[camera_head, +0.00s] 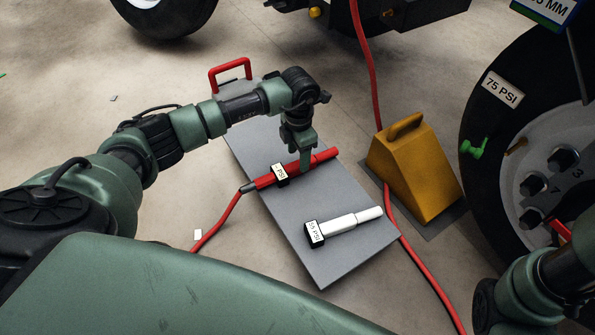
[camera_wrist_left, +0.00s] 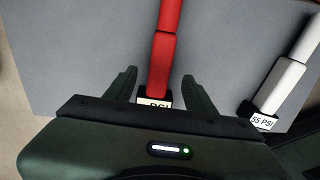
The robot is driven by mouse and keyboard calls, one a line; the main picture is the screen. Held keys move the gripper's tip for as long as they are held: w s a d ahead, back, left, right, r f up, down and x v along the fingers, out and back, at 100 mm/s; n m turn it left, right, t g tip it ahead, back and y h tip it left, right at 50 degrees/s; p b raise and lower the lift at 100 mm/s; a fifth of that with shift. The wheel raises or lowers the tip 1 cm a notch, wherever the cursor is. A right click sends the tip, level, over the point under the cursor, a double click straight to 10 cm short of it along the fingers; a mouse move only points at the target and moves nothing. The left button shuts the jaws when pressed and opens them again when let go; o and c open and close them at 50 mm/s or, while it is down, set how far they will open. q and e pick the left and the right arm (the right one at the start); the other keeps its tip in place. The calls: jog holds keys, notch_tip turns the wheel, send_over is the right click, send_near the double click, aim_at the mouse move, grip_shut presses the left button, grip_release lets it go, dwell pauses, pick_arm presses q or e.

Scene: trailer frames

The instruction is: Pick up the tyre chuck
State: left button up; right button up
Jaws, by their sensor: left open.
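The tyre chuck (camera_head: 297,168) appears to be the red tool with a red hose at its left end. It lies on a grey board (camera_head: 262,140) and carries a black and white tag reading "PSI", its number partly hidden. My left gripper (camera_head: 304,162) is open and points down over it. In the left wrist view the red chuck (camera_wrist_left: 163,62) runs between the two spread fingers of the gripper (camera_wrist_left: 160,88), with a gap on each side. My right arm shows at the lower right in the head view, but its gripper does not.
A white tool (camera_head: 348,225) tagged "55 PSI" lies on the board's near part. A yellow wheel chock (camera_head: 412,172) stands right of the board, by a large tyre (camera_head: 480,135) labelled "75 PSI". A red hose (camera_head: 372,75) crosses the floor. A red handle (camera_head: 229,68) stands at the board's far end.

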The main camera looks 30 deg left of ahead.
aim_at(296, 164)
pick_arm(q)
jog(key=f+b, duration=0.4)
jog(key=f, duration=0.1)
jog(key=shift+s+a, duration=0.25)
jog(key=shift+r, duration=0.1)
grip_shut()
